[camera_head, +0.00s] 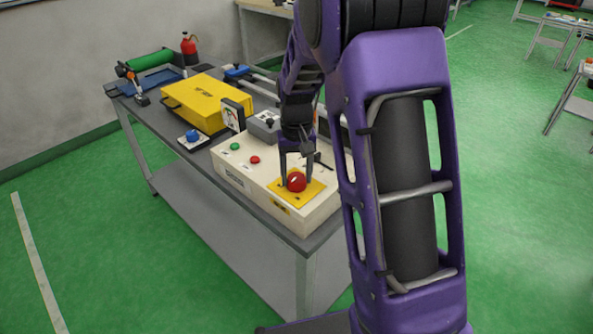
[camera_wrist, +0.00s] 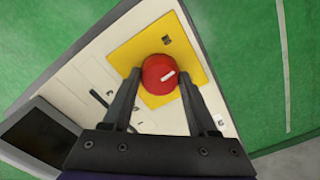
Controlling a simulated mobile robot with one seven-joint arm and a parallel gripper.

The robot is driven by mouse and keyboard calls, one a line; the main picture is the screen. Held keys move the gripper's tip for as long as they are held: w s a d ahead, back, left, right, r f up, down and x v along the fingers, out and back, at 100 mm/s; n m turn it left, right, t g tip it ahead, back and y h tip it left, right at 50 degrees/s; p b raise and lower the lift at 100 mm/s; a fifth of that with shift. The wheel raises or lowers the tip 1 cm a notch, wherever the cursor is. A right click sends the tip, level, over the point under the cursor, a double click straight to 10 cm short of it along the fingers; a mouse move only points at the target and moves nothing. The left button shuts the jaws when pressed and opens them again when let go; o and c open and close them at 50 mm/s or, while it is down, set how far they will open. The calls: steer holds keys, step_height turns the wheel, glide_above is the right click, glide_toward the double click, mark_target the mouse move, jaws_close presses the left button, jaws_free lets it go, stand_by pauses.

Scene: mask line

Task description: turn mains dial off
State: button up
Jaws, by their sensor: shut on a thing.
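The mains dial (camera_head: 296,182) is a red round knob on a yellow plate (camera_head: 316,190), at the near corner of a cream control box (camera_head: 262,186). In the wrist view the red dial (camera_wrist: 159,70) has a short white mark pointing to the upper right, and the yellow plate (camera_wrist: 130,47) lies around it. My gripper (camera_head: 296,180) comes down from above with one finger on each side of the dial. In the wrist view my gripper (camera_wrist: 158,82) is shut on the dial, its fingertips at the knob's sides.
The box also has a green button (camera_head: 235,146) and a smaller red button (camera_head: 255,160). A yellow case (camera_head: 208,103), a blue knob on a small block (camera_head: 193,137) and a green roller (camera_head: 150,61) stand on the grey table.

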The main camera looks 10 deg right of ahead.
mark_target(297, 177)
steer(key=m+p, duration=0.2)
steer(key=m, duration=0.3)
steer(key=shift+r+m, duration=0.15)
steer(key=shift+m, duration=0.15)
steer(key=m+p, duration=0.1)
steer(key=m, duration=0.3)
steer(key=shift+m+p, duration=0.3)
steer(key=shift+p, duration=0.05)
steer(key=o, duration=1.4)
step_height(297, 177, up, 17)
steer(key=shift+r+p, duration=0.1)
steer(key=shift+p, duration=0.35)
